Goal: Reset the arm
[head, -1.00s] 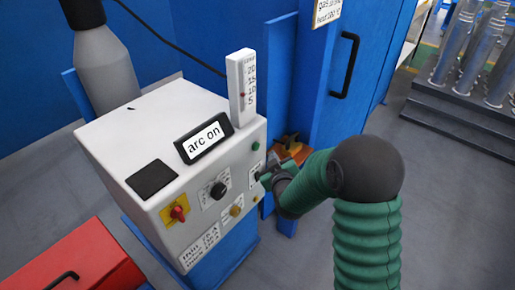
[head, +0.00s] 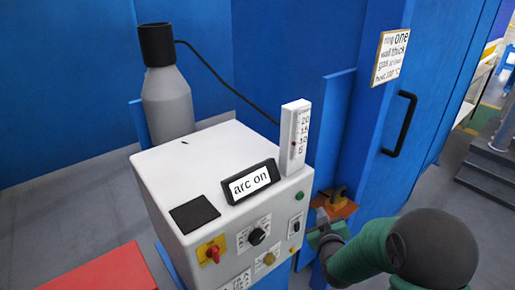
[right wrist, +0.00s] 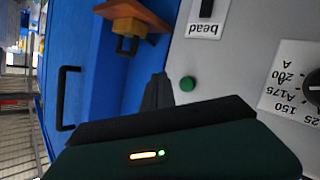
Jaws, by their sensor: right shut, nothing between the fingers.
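My right arm in its green sleeve (head: 365,255) comes in from the lower right of the head view. My right gripper (head: 318,228) is beside the right edge of the white control box (head: 165,165), apart from its front face as far as I can tell. In the right wrist view its dark fingers (right wrist: 158,92) are together with nothing between them, close to the green button (right wrist: 187,84). The box display (head: 250,181) reads "arc on". The box front carries a red switch on yellow (head: 213,253), a black knob (head: 257,236) and a brass-coloured knob (head: 269,259). My left gripper is not in view.
A grey bottle (head: 168,103) with a black cap stands behind the box. An orange-brown bracket (head: 337,206) sits just beyond my right gripper. A blue door with a black handle (head: 401,124) is at right. A red case (head: 105,275) is at lower left.

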